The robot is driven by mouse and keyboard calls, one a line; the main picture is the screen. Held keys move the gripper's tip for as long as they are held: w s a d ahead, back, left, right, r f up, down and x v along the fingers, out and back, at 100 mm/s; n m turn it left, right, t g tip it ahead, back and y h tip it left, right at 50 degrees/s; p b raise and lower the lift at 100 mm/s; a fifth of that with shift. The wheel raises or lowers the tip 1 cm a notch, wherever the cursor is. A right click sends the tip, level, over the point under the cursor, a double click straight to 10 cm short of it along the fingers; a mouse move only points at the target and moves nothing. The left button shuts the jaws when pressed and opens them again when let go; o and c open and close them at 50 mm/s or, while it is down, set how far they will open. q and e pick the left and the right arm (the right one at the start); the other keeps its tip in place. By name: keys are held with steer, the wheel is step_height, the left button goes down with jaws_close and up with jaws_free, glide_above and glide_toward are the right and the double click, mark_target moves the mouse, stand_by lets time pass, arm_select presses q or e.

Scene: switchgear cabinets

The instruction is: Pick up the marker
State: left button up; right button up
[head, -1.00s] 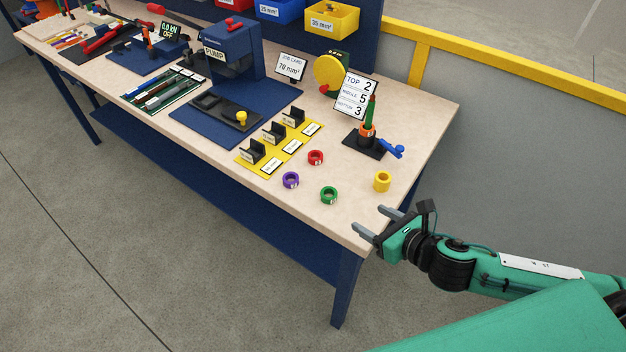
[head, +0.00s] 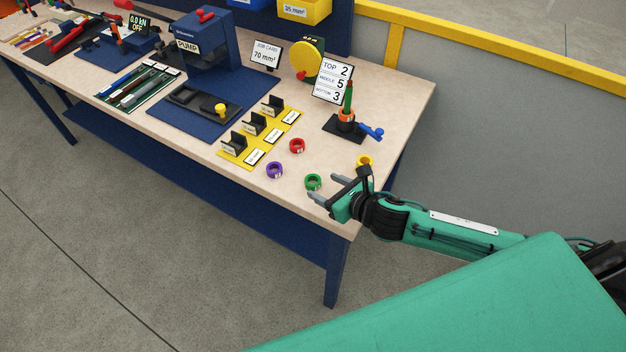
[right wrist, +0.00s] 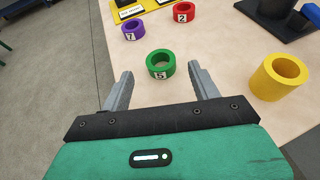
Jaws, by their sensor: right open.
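Several ring-shaped markers lie on the bench. The green marker (head: 313,182), labelled 5, also shows in the right wrist view (right wrist: 161,66). The red marker (head: 297,146) reads 2, and the purple marker (head: 275,170) reads 7. The yellow marker (head: 365,161) is partly hidden behind my gripper in the head view; it shows whole in the right wrist view (right wrist: 279,77). My right gripper (head: 326,188) is open and empty at the bench's front right corner. Its fingers point toward the green marker, which appears just beyond and between the tips. My left gripper is out of view.
A card (head: 334,80) reads top 2, middle 5, bottom 3. Before it a black stand (head: 338,131) holds an upright green piece with an orange ring around it and a blue handle. A yellow plate (head: 237,153) with black holders lies left of the markers.

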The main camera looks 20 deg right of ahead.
mark_target(309, 179)
steer(key=shift+p+x, duration=0.7)
steer(key=shift+x, duration=1.55)
steer(key=shift+f, duration=0.1)
steer(key=shift+c, duration=0.2)
steer(key=c, duration=1)
